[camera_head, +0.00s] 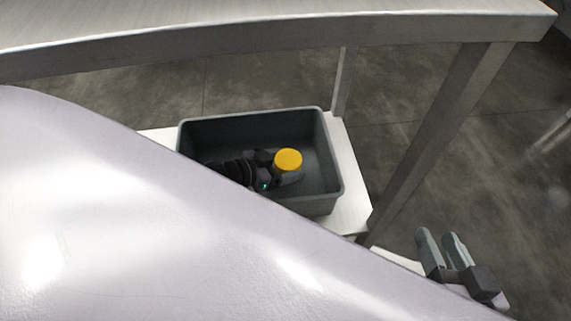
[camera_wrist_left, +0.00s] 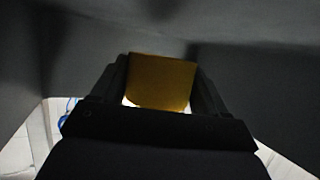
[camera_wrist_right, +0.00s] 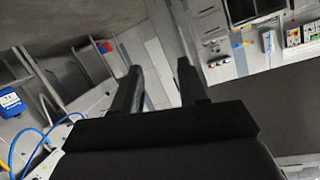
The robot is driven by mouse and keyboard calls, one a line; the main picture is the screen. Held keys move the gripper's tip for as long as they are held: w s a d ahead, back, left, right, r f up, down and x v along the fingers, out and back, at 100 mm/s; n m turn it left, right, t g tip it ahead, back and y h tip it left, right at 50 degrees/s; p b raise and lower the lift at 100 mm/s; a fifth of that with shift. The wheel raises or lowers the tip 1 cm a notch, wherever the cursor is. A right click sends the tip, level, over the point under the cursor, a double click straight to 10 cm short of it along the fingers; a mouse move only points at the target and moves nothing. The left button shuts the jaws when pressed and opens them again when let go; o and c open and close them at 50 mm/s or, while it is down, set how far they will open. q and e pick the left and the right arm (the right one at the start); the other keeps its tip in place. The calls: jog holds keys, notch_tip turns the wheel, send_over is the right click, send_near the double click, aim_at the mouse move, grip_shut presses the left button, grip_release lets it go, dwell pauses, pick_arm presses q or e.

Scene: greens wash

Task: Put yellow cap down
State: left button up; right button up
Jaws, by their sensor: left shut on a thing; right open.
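The yellow cap (camera_head: 288,160) is round and shows inside a dark grey bin in the head view. My left gripper (camera_head: 280,177) is down inside the bin and shut on the cap. In the left wrist view the cap (camera_wrist_left: 161,82) sits between the two fingers (camera_wrist_left: 160,90), with dark bin walls around it. Whether the cap touches the bin floor cannot be told. My right gripper (camera_head: 444,246) is open and empty, away from the bin at the lower right. Its spread fingers (camera_wrist_right: 158,85) show in the right wrist view.
The grey bin (camera_head: 333,172) stands on a pale low shelf (camera_head: 352,208). A metal table top (camera_head: 280,35) and its legs (camera_head: 425,135) are above and beside it. My own pale body covers the lower left. Dark floor (camera_head: 480,130) is open at the right.

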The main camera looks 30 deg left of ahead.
pick_arm(q)
jog(key=shift+f+b, duration=0.6)
jog(key=shift+b, duration=0.05)
pick_arm(e)
jog(key=shift+s+d+f, duration=0.1)
jog(key=shift+d, duration=0.25)
pick_arm(q)
jog(key=o, duration=1.2)
jog(key=shift+c, duration=0.2)
jog(key=shift+s+f, duration=0.1)
pick_arm(e)
jog(key=shift+t, duration=0.3)
jog(key=shift+r, duration=0.2)
